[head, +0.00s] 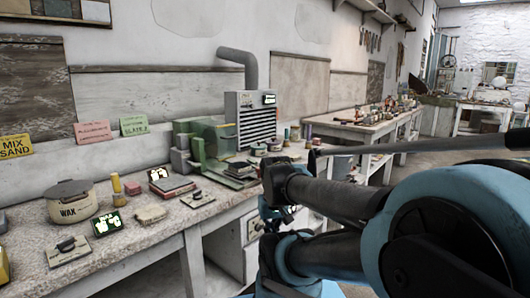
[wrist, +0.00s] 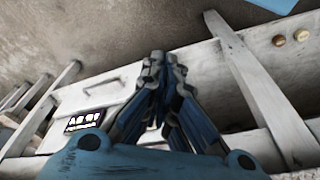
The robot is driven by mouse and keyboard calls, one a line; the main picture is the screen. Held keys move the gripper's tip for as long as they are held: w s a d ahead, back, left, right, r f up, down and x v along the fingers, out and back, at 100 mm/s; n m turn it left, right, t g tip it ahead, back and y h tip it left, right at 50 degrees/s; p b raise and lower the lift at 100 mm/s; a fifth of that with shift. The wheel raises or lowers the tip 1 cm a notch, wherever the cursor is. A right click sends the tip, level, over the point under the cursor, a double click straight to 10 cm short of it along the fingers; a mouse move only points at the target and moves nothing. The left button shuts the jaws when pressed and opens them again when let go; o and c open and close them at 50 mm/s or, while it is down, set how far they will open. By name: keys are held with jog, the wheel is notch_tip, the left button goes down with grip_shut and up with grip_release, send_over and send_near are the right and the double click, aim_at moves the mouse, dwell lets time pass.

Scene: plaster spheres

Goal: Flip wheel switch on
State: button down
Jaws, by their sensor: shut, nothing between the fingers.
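Two flat plates with dark levers lie on the near bench in the head view. One switch plate (head: 68,250) is at the front left, beside a green-edged sign (head: 108,223). The other switch plate (head: 198,199) is further right, by a dark red book-like stack. I cannot read which one is the wheel switch. Neither shows in the wrist view. My gripper (wrist: 165,60) is shut and empty in the wrist view, in front of the white bench front and below the bench top. In the head view my arm mostly hides it.
The near bench (head: 140,262) holds a wax pot (head: 72,205), a sponge-like block (head: 150,213), green machinery (head: 215,140) and a grey vented box (head: 256,120). A second bench (head: 350,130) stands further back.

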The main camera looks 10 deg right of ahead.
jog(key=shift+w+d, duration=0.1)
jog(key=shift+w, duration=0.1)
jog(key=w+r+m+t, duration=0.1)
jog(key=w+r, duration=0.5)
jog(key=w+r+m+t, duration=0.1)
jog(key=w+r, duration=0.5)
jog(key=w, duration=0.1)
jog(key=w+r+m+t, duration=0.1)
jog(key=w+r, duration=0.4)
jog(key=w, duration=0.2)
jog(key=shift+w+d+r+t, duration=0.15)
jog(key=shift+d+r+t, duration=0.15)
jog(key=shift+d+r, duration=0.1)
jog(key=w+d+r+m+g, duration=0.1)
jog(key=w+r+m, duration=0.3)
jog(key=w, duration=0.6)
jog(key=w+d+r+m+g+y, duration=0.1)
jog(key=w+r+m+g, duration=0.2)
jog(key=w+r, duration=0.3)
jog(key=shift+w+m, duration=0.5)
jog(key=shift+w, duration=2.3)
jog(key=shift+d, duration=0.1)
